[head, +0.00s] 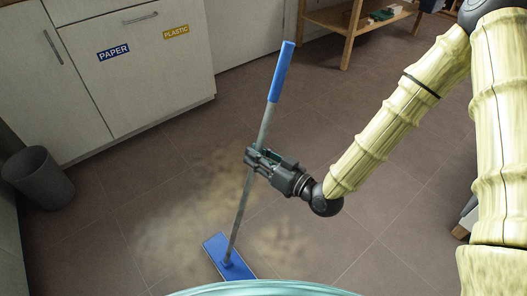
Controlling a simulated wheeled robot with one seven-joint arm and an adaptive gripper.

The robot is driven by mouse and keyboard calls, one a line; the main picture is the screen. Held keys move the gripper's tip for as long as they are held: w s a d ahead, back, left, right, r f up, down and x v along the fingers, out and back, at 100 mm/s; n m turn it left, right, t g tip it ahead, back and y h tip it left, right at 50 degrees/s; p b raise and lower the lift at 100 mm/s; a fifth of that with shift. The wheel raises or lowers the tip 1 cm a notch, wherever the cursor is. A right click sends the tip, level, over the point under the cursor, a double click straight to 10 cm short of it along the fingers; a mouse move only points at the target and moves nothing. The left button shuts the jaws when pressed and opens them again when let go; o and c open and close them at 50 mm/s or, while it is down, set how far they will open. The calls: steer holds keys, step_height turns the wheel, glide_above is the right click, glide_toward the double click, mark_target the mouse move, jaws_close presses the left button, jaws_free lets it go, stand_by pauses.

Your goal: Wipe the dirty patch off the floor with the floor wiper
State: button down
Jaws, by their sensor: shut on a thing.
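The floor wiper stands tilted in the head view, with a blue grip (281,72) at the top, a grey pole (241,205) and a flat blue head (227,259) at the bottom. My gripper (255,157) is shut on the grey pole, around its middle. The blue head appears to rest on the floor at the near edge of the dirty patch. The dirty patch (192,215) is a blotchy tan-brown stain spread over the dark tiles, mostly left of the pole, with some to its right. The pole and gripper hide part of it.
A white cabinet (140,85) with PAPER and PLASTIC labels stands at the back left. A dark bin (38,178) stands at the left. A wooden shelf (350,30) is at the back right. Floor right of the patch (390,235) is clear.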

steer(key=s+a+p, duration=0.2)
steer(key=s+a, duration=1.4)
steer(key=a, duration=0.4)
steer(key=shift+a+f, duration=0.15)
steer(key=shift+a, duration=0.05)
stand_by(1.3)
step_height(320, 180, up, 6)
steer(key=p, duration=0.5)
stand_by(0.6)
steer(key=shift+w, duration=0.15)
